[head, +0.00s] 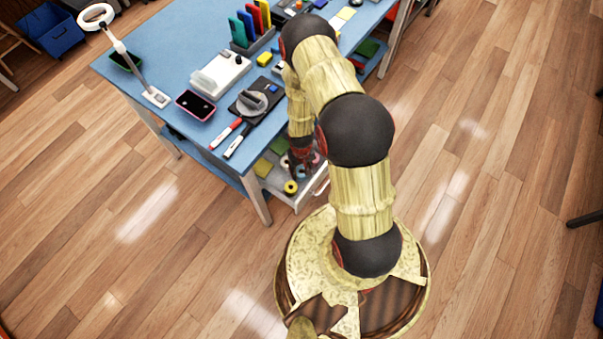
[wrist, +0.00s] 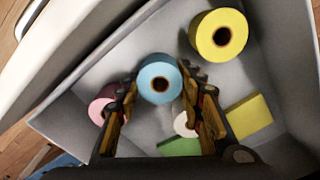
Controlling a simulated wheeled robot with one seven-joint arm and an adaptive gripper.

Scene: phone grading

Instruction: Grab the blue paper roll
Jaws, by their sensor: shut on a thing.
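The blue paper roll (wrist: 160,73) shows in the wrist view with its open core facing the camera. It sits between the two fingers of my gripper (wrist: 161,90), which are shut on it. Below and around it is the light grey open drawer (wrist: 276,53). I cannot tell whether the roll still touches the drawer floor.
In the drawer are a yellow roll (wrist: 218,35), a pink roll (wrist: 101,108), a white roll (wrist: 184,124), a yellow pad (wrist: 249,116) and a green pad (wrist: 180,147). The blue table (head: 165,40) above holds a lamp, a phone tray and tools. Wooden floor lies open around.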

